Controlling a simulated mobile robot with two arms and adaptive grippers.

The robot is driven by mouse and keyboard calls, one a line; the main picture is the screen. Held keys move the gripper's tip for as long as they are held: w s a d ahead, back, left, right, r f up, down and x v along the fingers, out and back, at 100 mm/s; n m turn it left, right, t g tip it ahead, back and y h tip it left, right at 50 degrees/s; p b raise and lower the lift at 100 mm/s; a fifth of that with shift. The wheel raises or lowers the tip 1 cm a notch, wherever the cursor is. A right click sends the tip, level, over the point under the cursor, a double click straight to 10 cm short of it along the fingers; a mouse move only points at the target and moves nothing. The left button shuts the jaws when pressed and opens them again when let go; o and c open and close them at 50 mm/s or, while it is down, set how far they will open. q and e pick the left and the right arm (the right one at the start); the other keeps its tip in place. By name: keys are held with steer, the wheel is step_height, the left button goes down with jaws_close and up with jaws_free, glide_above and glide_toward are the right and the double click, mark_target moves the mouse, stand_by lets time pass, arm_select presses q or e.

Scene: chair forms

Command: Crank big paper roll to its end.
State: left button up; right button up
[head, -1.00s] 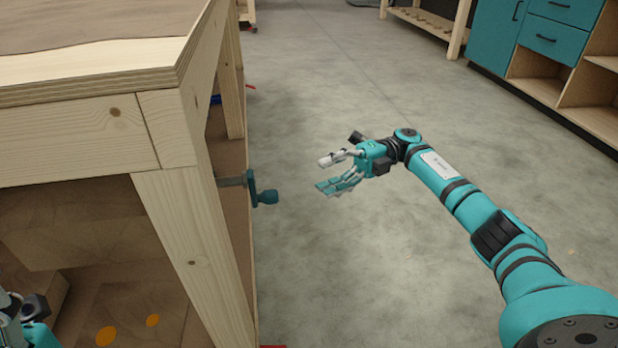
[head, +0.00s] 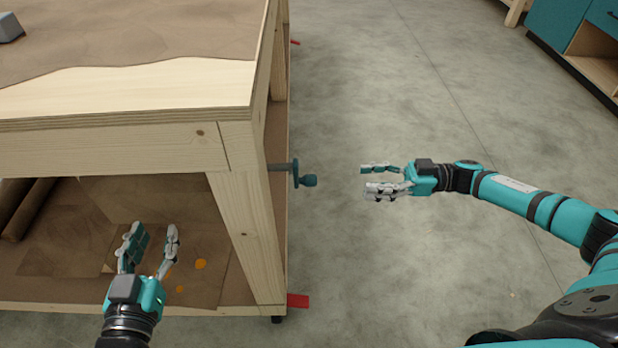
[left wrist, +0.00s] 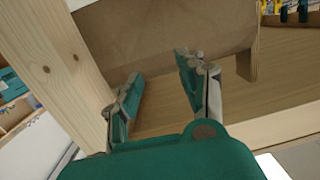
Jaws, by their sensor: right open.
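The crank (head: 296,174) sticks out from the right side of the wooden table, with a dark teal knob at its end. My right gripper (head: 367,178) is open and empty over the floor, to the right of the knob and apart from it. My left gripper (head: 152,240) is open and empty in front of the table's lower shelf. Its spread fingers also show in the left wrist view (left wrist: 157,90). Brown paper (head: 130,52) covers part of the tabletop. A brown roll (head: 28,208) shows partly on the shelf at far left; I cannot tell how it joins the crank.
The table's front right leg (head: 246,230) stands between my two grippers. A red piece (head: 298,300) sticks out at its foot. A grey block (head: 10,27) lies on the tabletop. Clear concrete floor (head: 400,90) lies right of the table; a teal cabinet (head: 575,35) stands far right.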

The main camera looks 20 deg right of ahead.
mark_target(309, 181)
steer(key=b+x, duration=0.1)
steer(key=x, duration=1.2)
arm_select(q)
step_height(309, 181, up, 7)
steer(key=d+t+h, duration=0.1)
steer(key=t, duration=0.3)
arm_select(e)
steer(key=shift+w+a, duration=0.1)
steer(key=shift+a, duration=0.35)
arm_select(q)
steer(key=shift+s+f, duration=0.1)
arm_select(e)
jaws_close()
